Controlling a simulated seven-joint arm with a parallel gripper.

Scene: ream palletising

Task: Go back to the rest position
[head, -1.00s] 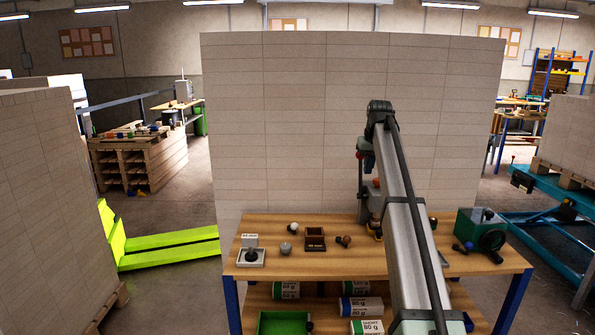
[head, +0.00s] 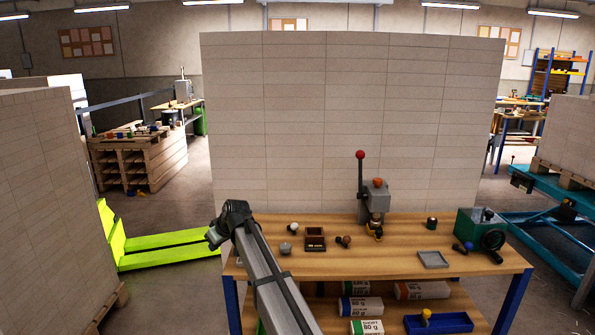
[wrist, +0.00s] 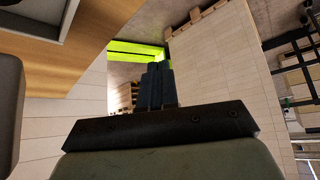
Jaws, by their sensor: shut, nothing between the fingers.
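My gripper (wrist: 158,85) shows in the wrist view with its two dark fingers together and nothing between them. In the head view my arm reaches up from the bottom edge to the left end of the workbench (head: 330,262). The wrist end is over the bench's left edge, and the fingers are not clearly visible there. In the wrist view the fingers point toward the lime-green forks (wrist: 135,52) on the floor.
A tall wall of stacked reams (head: 350,120) stands behind the bench. Another stack (head: 40,190) is at the left. A lever press (head: 375,200), a green machine (head: 482,232), a grey tray (head: 433,259) and small knobs are on the bench. Lime-green forks (head: 165,250) lie left of it.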

